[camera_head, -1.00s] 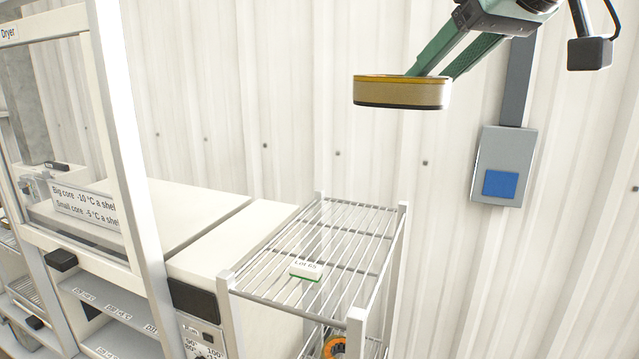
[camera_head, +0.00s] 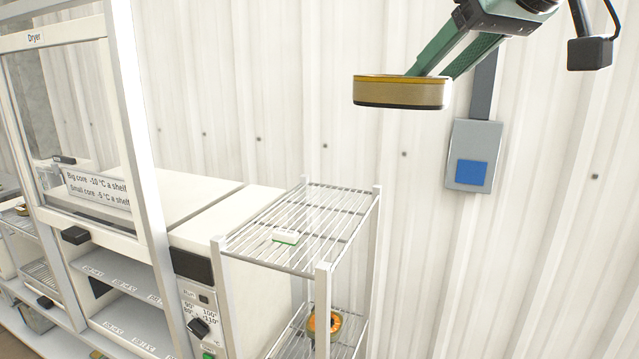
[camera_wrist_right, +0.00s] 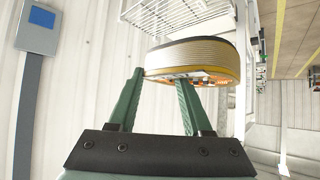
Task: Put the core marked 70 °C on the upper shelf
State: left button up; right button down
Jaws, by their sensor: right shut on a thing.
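My right gripper (camera_head: 455,62) is shut on a large tan ring core (camera_head: 402,93) with a yellow-orange top edge. It holds the core high in front of the white wall. The same core (camera_wrist_right: 195,58) shows between the green fingers in the right wrist view. I cannot read a temperature mark on it. A wire rack (camera_head: 262,262) has an upper shelf with a small white and green block and a lower shelf with an orange core (camera_head: 322,322). The dryer (camera_head: 110,225) at left has shelves behind its raised front, with labels too small to read. My left gripper is not in view.
A sign (camera_head: 97,188) on the dryer reads big core -10 °C a shelf, small core -5 °C a shelf. A dial panel (camera_head: 200,315) is at the dryer's right. A grey box with a blue square (camera_head: 474,157) is on the wall.

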jog(key=w+d+f+m+h, duration=0.2)
jog(key=d+f, duration=0.1)
jog(key=f, duration=0.6)
jog(key=w+d+f+m+h, duration=0.1)
jog(key=d+f, duration=0.1)
jog(key=f, duration=0.7)
jog(key=s+f, duration=0.3)
jog(key=f, duration=0.4)
jog(key=s+d+f+m+h, duration=0.1)
jog(key=s+f, duration=0.2)
jog(key=f, duration=0.4)
jog(key=shift+d+t, duration=0.15)
jog(key=shift+t, duration=0.25)
jog(key=shift+w, duration=0.1)
